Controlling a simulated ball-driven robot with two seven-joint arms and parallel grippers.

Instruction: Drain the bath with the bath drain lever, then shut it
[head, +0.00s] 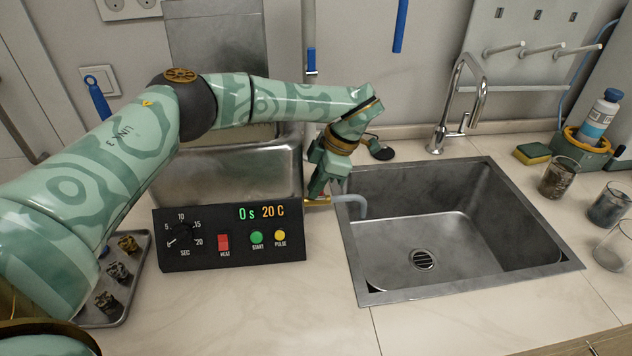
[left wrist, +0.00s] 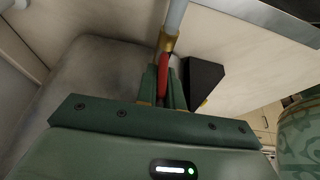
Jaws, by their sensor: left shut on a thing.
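The steel bath (head: 225,170) stands behind the black control panel (head: 230,238), partly hidden by my left arm. Its water level cannot be made out. The bath drain lever is red and sits at a brass fitting (left wrist: 170,42) on the bath's right side. My left gripper (head: 320,186) points down there and is shut on the red lever (left wrist: 163,72), whose tip shows between the fingers in the left wrist view. A pale drain pipe (head: 360,201) runs from the fitting over the sink's left rim and bends down. My right gripper is not in view.
The sink (head: 470,230) with its drain grate lies right of the bath, empty-looking. The panel reads 0 s and 20 C. A tap (head: 455,110), sponge (head: 532,153) and several beakers stand around the sink. A tray (head: 125,300) with small metal parts lies left of the panel.

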